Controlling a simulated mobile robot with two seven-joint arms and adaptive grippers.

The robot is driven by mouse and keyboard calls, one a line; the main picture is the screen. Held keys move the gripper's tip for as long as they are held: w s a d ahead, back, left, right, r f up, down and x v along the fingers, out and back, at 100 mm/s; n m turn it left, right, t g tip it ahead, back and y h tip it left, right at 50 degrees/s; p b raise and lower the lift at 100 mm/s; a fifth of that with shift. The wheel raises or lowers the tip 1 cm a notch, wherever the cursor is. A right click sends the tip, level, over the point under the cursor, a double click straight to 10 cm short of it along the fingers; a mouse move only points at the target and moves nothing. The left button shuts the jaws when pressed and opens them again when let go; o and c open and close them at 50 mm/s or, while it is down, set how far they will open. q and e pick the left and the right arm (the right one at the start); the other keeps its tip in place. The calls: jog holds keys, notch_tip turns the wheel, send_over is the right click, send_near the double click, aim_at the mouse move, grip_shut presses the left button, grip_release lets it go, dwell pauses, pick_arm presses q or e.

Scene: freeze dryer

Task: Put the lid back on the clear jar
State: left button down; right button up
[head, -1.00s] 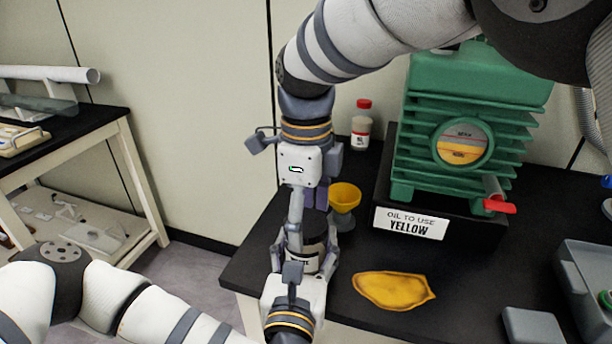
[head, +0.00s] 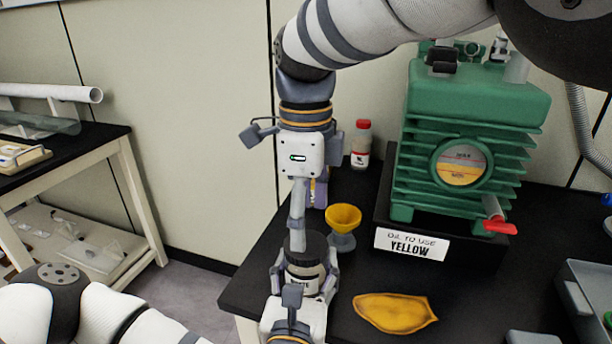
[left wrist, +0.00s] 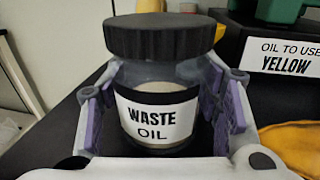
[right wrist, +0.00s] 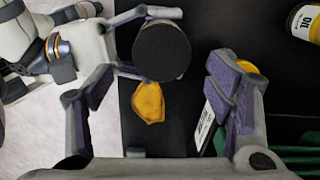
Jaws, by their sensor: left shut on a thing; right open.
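The clear jar (head: 303,277) carries a white WASTE OIL label, readable on the jar in the left wrist view (left wrist: 157,118). My left gripper (head: 304,270) is shut around the jar's sides and holds it upright. The black ribbed lid (left wrist: 160,37) sits on the jar's mouth and looks level. In the right wrist view the lid (right wrist: 162,52) is a dark disc seen from above. My right gripper (right wrist: 158,78) is open and empty, directly above the lid, with its fingers apart from it. Whether the thread is tight cannot be seen.
A yellow funnel (head: 343,218) stands just right of the jar. A flat yellow piece (head: 395,312) lies on the black bench. A green pump (head: 465,130) with an OIL TO USE YELLOW sign (head: 411,243) stands right. A red-capped bottle (head: 361,145) is behind.

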jog(key=n, duration=0.6)
jog(key=shift+s+a+n, duration=0.15)
jog(key=shift+s+n, duration=0.15)
jog(key=shift+s, duration=0.1)
jog(key=n, duration=0.4)
jog(key=shift+s+a+r+n+g, duration=0.1)
jog(key=shift+n+g, duration=0.2)
jog(key=shift+n, duration=0.1)
jog(key=n, duration=0.4)
jog(key=shift+r, duration=0.15)
jog(key=n, duration=0.4)
jog(key=shift+r, duration=0.2)
jog(key=n, duration=0.4)
jog(key=shift+r+n, duration=0.3)
jog(key=shift+r, duration=0.05)
jog(key=n, duration=0.3)
jog(key=shift+r+n, duration=0.25)
jog(key=shift+n, duration=0.05)
jog(key=n, duration=0.2)
jog(key=shift+w+r+n, duration=0.3)
jog(key=shift+n, duration=0.1)
jog(key=n, duration=0.4)
jog(key=shift+w+d+r, duration=0.25)
jog(key=shift+r, duration=0.15)
